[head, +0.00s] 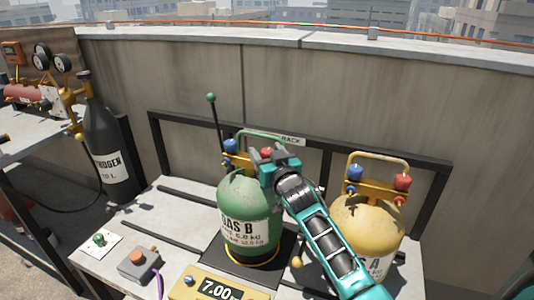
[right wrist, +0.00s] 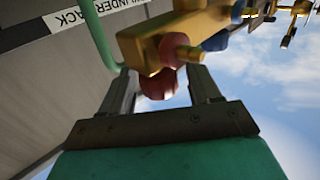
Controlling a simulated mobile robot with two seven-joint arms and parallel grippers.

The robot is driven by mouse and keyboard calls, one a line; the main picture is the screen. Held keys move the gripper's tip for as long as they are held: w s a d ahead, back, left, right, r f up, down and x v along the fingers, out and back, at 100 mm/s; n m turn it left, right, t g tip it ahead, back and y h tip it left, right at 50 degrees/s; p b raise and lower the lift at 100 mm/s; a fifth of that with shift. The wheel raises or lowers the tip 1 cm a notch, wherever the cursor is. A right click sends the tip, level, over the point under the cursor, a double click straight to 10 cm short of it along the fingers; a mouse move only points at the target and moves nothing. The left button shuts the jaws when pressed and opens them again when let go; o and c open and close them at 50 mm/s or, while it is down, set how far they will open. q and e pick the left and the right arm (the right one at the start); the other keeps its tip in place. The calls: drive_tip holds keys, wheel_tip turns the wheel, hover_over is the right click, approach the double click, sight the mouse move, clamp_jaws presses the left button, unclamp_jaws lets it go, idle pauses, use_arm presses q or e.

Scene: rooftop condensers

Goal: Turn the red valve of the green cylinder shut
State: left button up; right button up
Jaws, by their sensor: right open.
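The green cylinder (head: 238,205), labelled GAS B, stands on a dark plate on the bench. Its red valve (head: 266,152) shows only partly in the head view, behind my right gripper (head: 270,165). In the right wrist view the red valve (right wrist: 158,84) sits below a brass manifold (right wrist: 165,42), between the two spread fingers of my right gripper (right wrist: 163,90). The fingers are open on either side of it; I cannot tell whether either one touches it. The green cylinder's blue valve (head: 230,146) is to the left. My left gripper is not in view.
A yellow cylinder (head: 368,225) with blue and red valves stands at the right. A lever with a green knob (head: 211,98) rises behind. A scale display (head: 220,289) reads 7.00. A button box (head: 138,264) and a grey nitrogen bottle (head: 103,135) are at the left.

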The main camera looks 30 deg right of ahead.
use_arm(q)
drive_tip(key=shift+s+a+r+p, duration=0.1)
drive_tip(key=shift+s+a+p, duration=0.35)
drive_tip(key=shift+p, duration=0.45)
use_arm(e)
drive_tip(key=s+a, duration=0.1)
drive_tip(key=s, duration=1.2)
drive_tip(key=shift+a, duration=0.25)
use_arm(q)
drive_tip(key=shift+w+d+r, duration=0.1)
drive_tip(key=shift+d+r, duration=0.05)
use_arm(e)
drive_tip(key=shift+w, duration=0.1)
